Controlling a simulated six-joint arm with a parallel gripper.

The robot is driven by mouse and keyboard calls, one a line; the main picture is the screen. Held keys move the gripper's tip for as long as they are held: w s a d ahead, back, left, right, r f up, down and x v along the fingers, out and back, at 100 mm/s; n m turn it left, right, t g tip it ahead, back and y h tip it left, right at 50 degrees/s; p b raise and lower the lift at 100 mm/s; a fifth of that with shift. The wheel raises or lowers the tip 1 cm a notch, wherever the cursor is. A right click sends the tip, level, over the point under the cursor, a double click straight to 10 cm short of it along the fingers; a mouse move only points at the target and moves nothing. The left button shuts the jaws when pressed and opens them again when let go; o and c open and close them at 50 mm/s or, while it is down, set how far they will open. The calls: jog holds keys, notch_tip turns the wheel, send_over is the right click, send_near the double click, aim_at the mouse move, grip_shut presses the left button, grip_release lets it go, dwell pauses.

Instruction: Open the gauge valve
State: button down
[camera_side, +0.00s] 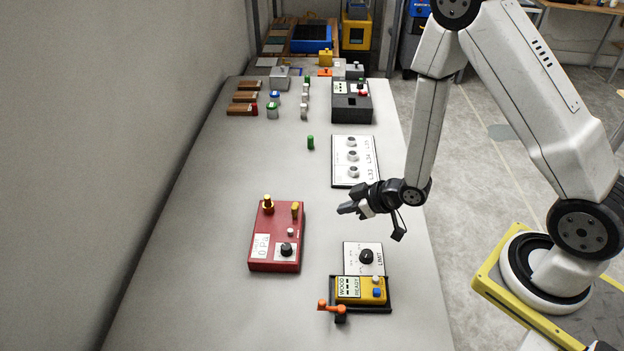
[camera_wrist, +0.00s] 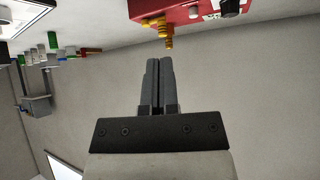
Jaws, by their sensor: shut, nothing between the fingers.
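The red gauge box (camera_side: 275,237) sits on the table, left of my gripper in the side view. It has a white display reading 0 Pa, a black knob (camera_side: 286,249) and two yellow fittings, one at its back left (camera_side: 267,203) and one at its back right (camera_side: 295,209). I cannot tell which part is the valve. My gripper (camera_side: 346,209) is shut and empty, above the table and apart from the box. In the wrist view the shut fingers (camera_wrist: 158,62) point towards the red box (camera_wrist: 185,12) and its yellow fittings (camera_wrist: 160,23) at the top.
A LIMIT panel (camera_side: 363,258) with a black knob and a yellow device (camera_side: 360,290) in a black tray stand right of the box. An orange-handled part (camera_side: 332,308) is beside them. A white panel with round sockets (camera_side: 352,160) lies farther back. The table left of the box is clear.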

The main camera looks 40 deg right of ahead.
aim_at(295, 212)
jog(key=x, duration=0.8)
jog(key=shift+w+f, duration=0.15)
jog(key=shift+w+a, duration=0.25)
jog(key=shift+w, duration=0.25)
jog(key=shift+w+a, duration=0.2)
jog(key=shift+w, duration=0.3)
jog(key=shift+w+a, duration=0.3)
jog(key=shift+w, duration=0.5)
